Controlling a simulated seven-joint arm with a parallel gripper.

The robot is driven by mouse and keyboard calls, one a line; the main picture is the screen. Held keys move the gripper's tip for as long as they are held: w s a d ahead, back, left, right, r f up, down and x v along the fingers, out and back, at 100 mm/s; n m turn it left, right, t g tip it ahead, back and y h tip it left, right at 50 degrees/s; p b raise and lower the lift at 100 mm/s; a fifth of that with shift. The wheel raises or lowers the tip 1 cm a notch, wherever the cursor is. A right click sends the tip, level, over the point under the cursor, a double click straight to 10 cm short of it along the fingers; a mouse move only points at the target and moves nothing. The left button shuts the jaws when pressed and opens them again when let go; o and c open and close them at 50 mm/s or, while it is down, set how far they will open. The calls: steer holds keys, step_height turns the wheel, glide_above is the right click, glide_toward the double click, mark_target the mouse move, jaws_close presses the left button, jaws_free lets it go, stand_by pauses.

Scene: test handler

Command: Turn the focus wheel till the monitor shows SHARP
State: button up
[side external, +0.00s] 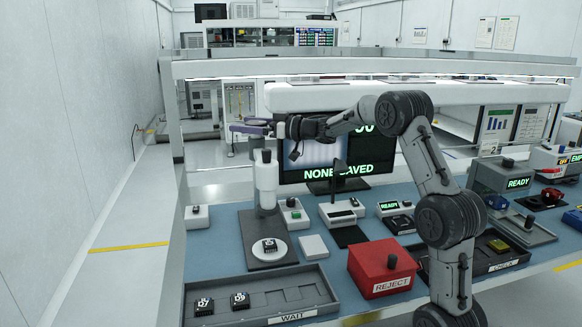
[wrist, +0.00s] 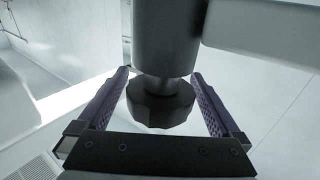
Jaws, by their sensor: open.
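The microscope (side external: 266,185) stands at the left of the bench, with a labelled dark part (side external: 270,246) on its round white stage. A dark lobed knob, seemingly the focus wheel (wrist: 160,104), shows below a dark cylinder in the wrist view. My gripper (wrist: 160,76) is open, one purple finger on each side of this knob, with visible gaps. In the side view my gripper (side external: 250,128) is at the microscope's top.
A WAIT tray (side external: 320,307) with two dark parts lies in front. A red REJECT box (side external: 380,268) stands right of it. Small devices (side external: 342,212) stand right of the microscope. A white shelf beam (side external: 420,95) runs behind my arm.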

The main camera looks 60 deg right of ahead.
mark_target(260, 124)
steer(key=m+h, duration=0.1)
steer(key=h, duration=0.1)
steer(key=m+h, duration=0.2)
steer(key=h, duration=0.1)
steer(key=shift+d+m+t+h, duration=0.3)
steer(key=shift+d, duration=0.05)
steer(key=shift+d+m+g+h, duration=0.25)
steer(key=shift+m+h, duration=0.55)
steer(key=shift+h, duration=0.45)
steer(key=shift+d+m+g+h, duration=0.1)
steer(key=shift+m+g+h, duration=0.15)
steer(key=shift+m+h, duration=0.8)
steer(key=shift+d+m+g+h, duration=0.15)
steer(key=shift+m+g+h, duration=0.25)
steer(key=shift+h, duration=0.6)
